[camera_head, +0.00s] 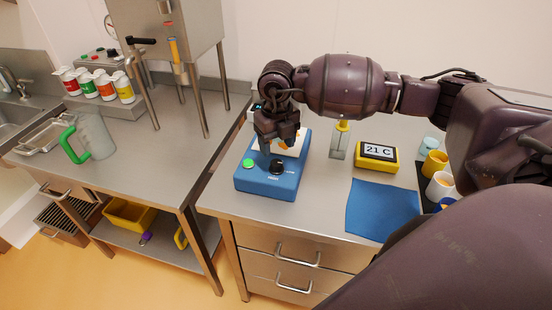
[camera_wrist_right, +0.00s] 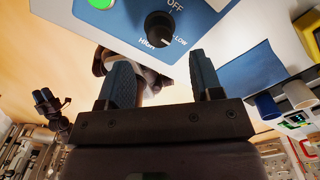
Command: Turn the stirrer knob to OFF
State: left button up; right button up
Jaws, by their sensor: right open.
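The stirrer (camera_head: 265,183) is a blue box with a pale top, standing on the steel counter. Its black knob (camera_head: 276,166) is on the sloping front, right of a lit green button (camera_head: 248,163). My right gripper (camera_head: 278,138) is above and behind the knob, pointing down. Its fingers (camera_wrist_right: 160,78) are apart and empty, not touching the knob. A small dark shape at the left of the wrist view looks like my left gripper (camera_wrist_right: 46,100).
A yellow 21 C display (camera_head: 377,155), a small bottle (camera_head: 340,140) and a blue mat (camera_head: 383,208) lie right of the stirrer. Cups (camera_head: 436,163) stand farther right. A steel table (camera_head: 150,150) with a green-handled jug (camera_head: 92,138) is at left, across a gap.

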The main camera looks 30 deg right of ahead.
aim_at(276, 163)
pick_arm(q)
jog(key=shift+w+d+r, duration=0.1)
jog(key=shift+w+r, duration=0.5)
pick_arm(e)
jog(key=shift+f, duration=3.05)
jog(key=c, duration=0.9)
pick_arm(q)
jog(key=shift+s+f, duration=0.15)
jog(key=shift+s, duration=0.05)
pick_arm(e)
jog(key=shift+c, duration=0.2)
pick_arm(q)
jog(key=shift+s+f, duration=0.1)
